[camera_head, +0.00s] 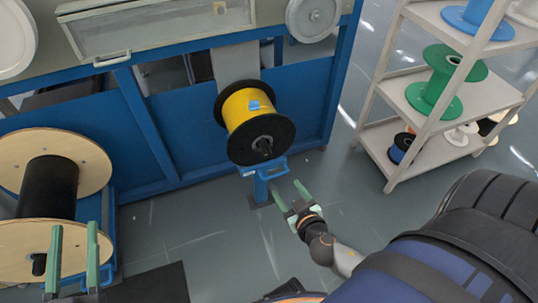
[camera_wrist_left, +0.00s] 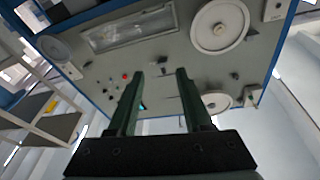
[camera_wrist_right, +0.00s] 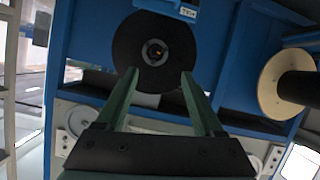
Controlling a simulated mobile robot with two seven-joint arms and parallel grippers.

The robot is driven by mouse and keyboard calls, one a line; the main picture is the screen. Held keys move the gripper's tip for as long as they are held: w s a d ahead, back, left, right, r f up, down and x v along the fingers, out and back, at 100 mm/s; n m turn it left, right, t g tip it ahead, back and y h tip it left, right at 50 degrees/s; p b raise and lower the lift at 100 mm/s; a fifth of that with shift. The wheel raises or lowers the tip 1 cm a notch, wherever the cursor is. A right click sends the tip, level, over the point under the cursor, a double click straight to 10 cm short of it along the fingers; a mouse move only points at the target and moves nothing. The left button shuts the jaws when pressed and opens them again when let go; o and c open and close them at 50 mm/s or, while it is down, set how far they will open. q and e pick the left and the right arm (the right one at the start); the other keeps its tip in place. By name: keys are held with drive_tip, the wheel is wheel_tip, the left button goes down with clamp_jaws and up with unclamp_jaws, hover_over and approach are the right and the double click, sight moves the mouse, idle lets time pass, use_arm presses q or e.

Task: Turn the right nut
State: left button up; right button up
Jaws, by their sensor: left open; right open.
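A yellow cable spool (camera_head: 249,108) with black flanges is mounted on a blue stand at the machine's front. A dark nut (camera_head: 263,145) sits at the centre of its near flange. My right gripper (camera_head: 288,190) is open and empty, below and to the right of the nut, apart from it. In the right wrist view the spool's black flange (camera_wrist_right: 153,42) and the nut (camera_wrist_right: 155,51) show beyond and between the open fingers (camera_wrist_right: 160,78). My left gripper (camera_head: 73,232) is open and empty at the lower left, in front of the wooden spool. In the left wrist view its fingers (camera_wrist_left: 157,75) point towards the machine panel.
A large wooden-flanged spool (camera_head: 80,147) with a dark core stands at the left. The blue machine frame (camera_head: 185,150) runs along the back. A white shelf (camera_head: 388,140) with green and blue spools (camera_head: 436,92) stands at the right.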

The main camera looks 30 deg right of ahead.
sight(268, 155)
drive_tip(key=w+d+f+t+b, duration=0.25)
drive_tip(key=f+b, duration=0.25)
drive_tip(key=b, duration=0.3)
use_arm(q)
drive_tip(key=s+d+r+m+t+h+b, duration=0.1)
drive_tip(key=s+d+m+t+h+b, duration=0.1)
drive_tip(key=s+m+h, duration=0.3)
drive_tip(key=s+h+b, duration=0.1)
drive_tip(key=h, duration=0.1)
drive_tip(key=shift+s+r+m+h+b, duration=0.2)
drive_tip(key=shift+r+m+h+b, duration=0.1)
drive_tip(key=shift+m, duration=0.1)
use_arm(e)
drive_tip(key=shift+m+t+h, duration=0.3)
drive_tip(key=shift+t+h, duration=0.1)
drive_tip(key=shift+t, duration=0.45)
drive_tip(key=x, duration=0.9)
drive_tip(key=a+x, duration=0.1)
drive_tip(key=x, duration=0.4)
drive_tip(key=shift+w+f, duration=0.3)
clamp_jaws()
